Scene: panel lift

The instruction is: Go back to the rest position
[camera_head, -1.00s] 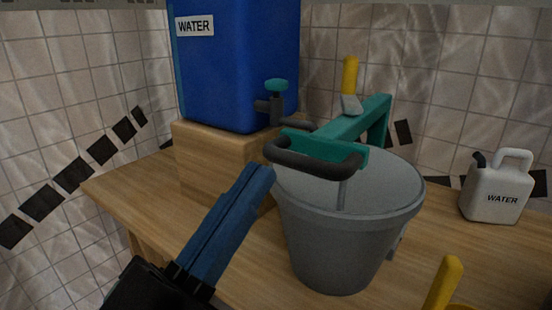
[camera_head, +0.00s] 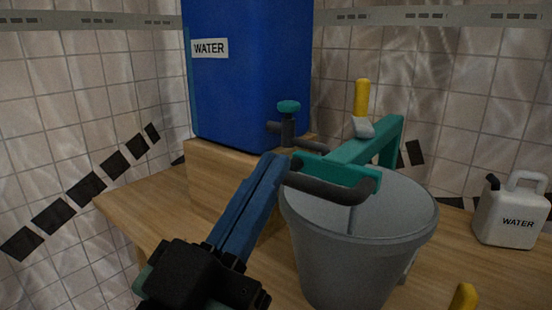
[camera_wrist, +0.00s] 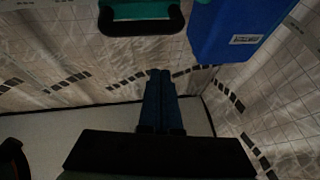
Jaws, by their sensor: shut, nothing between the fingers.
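My gripper (camera_head: 272,165) has long blue fingers lying side by side, shut with nothing between them. In the head view it reaches up from the lower left, its tips overlapping the left end of the dark handle in the picture. It also shows in the wrist view (camera_wrist: 160,75), fingers together, below a dark handle with a teal part (camera_wrist: 140,14). The grey bucket (camera_head: 350,250) stands on the wooden counter to the right of my gripper. A teal bracket (camera_head: 370,147) with a dark handle (camera_head: 335,190) lies across its top.
A blue water tank (camera_head: 250,85) with a tap (camera_head: 288,120) stands on a wooden block (camera_head: 215,175). A white water jug (camera_head: 510,218) is at the right. A yellow-handled tool (camera_head: 362,100) rises behind the bracket. A yellow piece (camera_head: 464,297) shows at the bottom right.

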